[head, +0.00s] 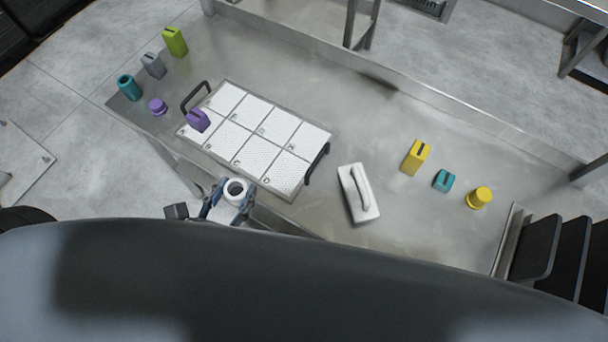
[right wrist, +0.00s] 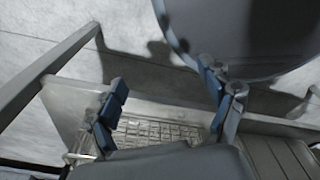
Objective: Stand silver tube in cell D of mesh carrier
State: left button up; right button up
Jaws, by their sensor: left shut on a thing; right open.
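The silver tube (head: 236,187) looks pale, with a round open top facing the head camera. My left gripper (head: 229,194) is shut on it, in front of the carrier's near long side. The mesh carrier (head: 254,112) is a metal-rimmed tray with two rows of white mesh cells and a dark handle at each end. A purple block-like item (head: 198,120) stands in a cell at the carrier's left end; the other cells look empty. My right gripper (right wrist: 162,78) is open and empty in the right wrist view.
Left of the carrier stand green (head: 175,41), grey (head: 153,65), teal (head: 129,87) and purple (head: 158,107) items. Right of it lie a white handled tool (head: 358,193), yellow (head: 415,157) and teal (head: 443,180) blocks and a yellow round item (head: 480,197). The metal table (head: 380,120) is clear behind these.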

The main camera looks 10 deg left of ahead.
pick_arm(q)
jog(key=d+b+x, duration=0.1)
jog(key=b+x, duration=0.1)
jog(key=x, duration=0.3)
jog(key=p, duration=0.1)
send_over(285, 178)
jog(key=f, duration=0.7)
jog(key=shift+s+a, duration=0.2)
jog(key=shift+s, duration=0.1)
jog(key=shift+w+d+f, duration=0.2)
jog(key=shift+w+f, duration=0.1)
jog(key=shift+f, duration=0.15)
notch_tip(285, 178, down, 3)
jog(key=shift+f+b, duration=0.1)
jog(key=shift+b, duration=0.2)
pick_arm(e)
jog(key=shift+a+f, duration=0.25)
jog(key=shift+f, duration=0.25)
jog(key=shift+a+f, duration=0.25)
jog(key=shift+f, duration=0.2)
jog(key=shift+a, duration=0.1)
